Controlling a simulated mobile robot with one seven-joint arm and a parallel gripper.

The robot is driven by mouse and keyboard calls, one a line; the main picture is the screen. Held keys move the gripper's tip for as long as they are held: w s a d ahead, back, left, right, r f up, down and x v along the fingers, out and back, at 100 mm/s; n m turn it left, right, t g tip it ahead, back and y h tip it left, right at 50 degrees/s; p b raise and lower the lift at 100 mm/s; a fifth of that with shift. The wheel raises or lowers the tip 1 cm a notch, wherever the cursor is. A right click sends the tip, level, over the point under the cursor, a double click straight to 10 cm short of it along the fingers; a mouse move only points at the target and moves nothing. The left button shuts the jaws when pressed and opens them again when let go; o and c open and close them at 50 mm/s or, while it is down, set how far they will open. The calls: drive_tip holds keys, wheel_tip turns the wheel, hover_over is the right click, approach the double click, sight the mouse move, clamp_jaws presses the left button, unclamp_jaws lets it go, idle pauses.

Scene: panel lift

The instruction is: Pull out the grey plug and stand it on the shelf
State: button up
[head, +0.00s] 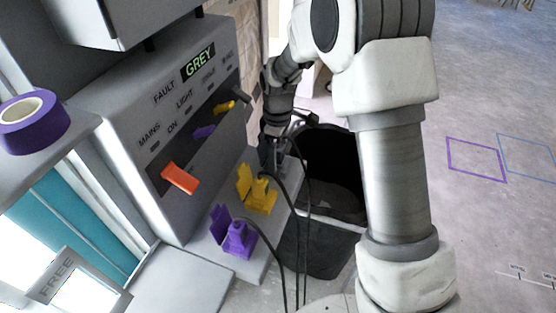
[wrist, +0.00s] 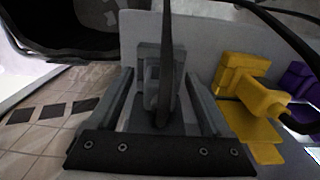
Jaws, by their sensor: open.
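The grey plug (wrist: 151,76) sits in its grey socket, with a dark cable rising in front of it in the wrist view. My gripper (wrist: 162,88) is open, with one finger to each side of the plug. I cannot tell whether the fingers touch it. In the head view my gripper (head: 273,152) points down at the far end of the socket ledge (head: 222,257) and mostly hides the grey plug. I cannot tell for sure which surface is the task's shelf; a grey surface (head: 50,145) at the left holds a purple tape roll.
The yellow plug (head: 259,194) and purple plug (head: 237,238) stand beside it in their sockets, with cables trailing. The panel display (head: 198,63) reads GREY, above several coloured levers. A black bin (head: 335,160) is right of the ledge. A pale surface (head: 180,285) at lower left looks clear.

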idle(0.3)
clamp_jaws()
idle(0.3)
drive_tip(key=shift+r, duration=0.1)
drive_tip(key=shift+r+p, duration=2.1)
drive_tip(key=shift+r, duration=0.85)
